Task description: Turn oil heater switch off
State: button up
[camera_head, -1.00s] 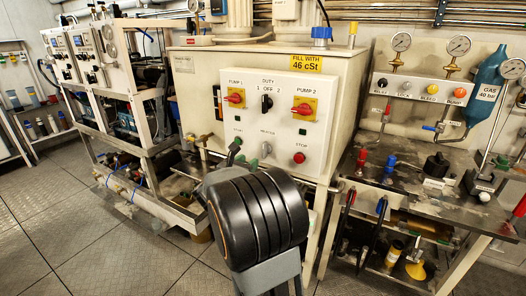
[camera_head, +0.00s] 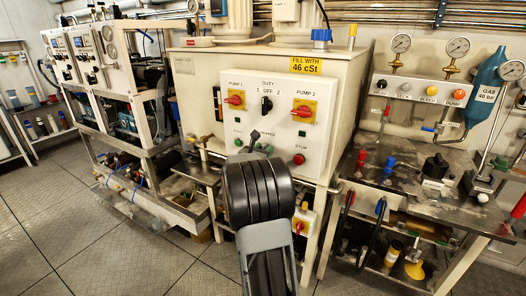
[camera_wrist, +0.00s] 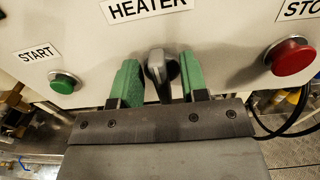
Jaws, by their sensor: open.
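The heater switch (camera_wrist: 158,70) is a grey knob under the HEATER label on the white control panel (camera_head: 275,125). In the wrist view its handle points roughly up and down the picture. My gripper (camera_wrist: 160,82) is open, with one green finger on each side of the knob and small gaps visible. In the head view my gripper (camera_head: 254,138) is in front of the lower panel and my wrist hides most of the switch.
The green START button (camera_wrist: 63,82) is left of my fingers and the red STOP button (camera_wrist: 290,57) is right. Red pump switches (camera_head: 304,111) sit higher on the panel. A bench (camera_head: 440,205) with valves stands at right.

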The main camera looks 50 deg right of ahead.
grip_shut()
jog(key=shift+n+b, duration=0.3)
jog(key=n+b, duration=0.2)
jog(key=n, duration=0.1)
jog(key=shift+w+f, duration=0.15)
jog(key=shift+w, duration=0.05)
jog(key=shift+w+a+f+n, duration=0.1)
jog(key=shift+w+f+n, duration=0.05)
jog(key=shift+n, duration=2.2)
jog(key=shift+w+f+n, duration=0.15)
jog(key=shift+f+n, duration=0.05)
jog(key=shift+n, duration=2.2)
jog(key=shift+w+a+f+n, duration=0.1)
jog(key=shift+w+f+n, duration=0.05)
jog(key=shift+n, duration=2.2)
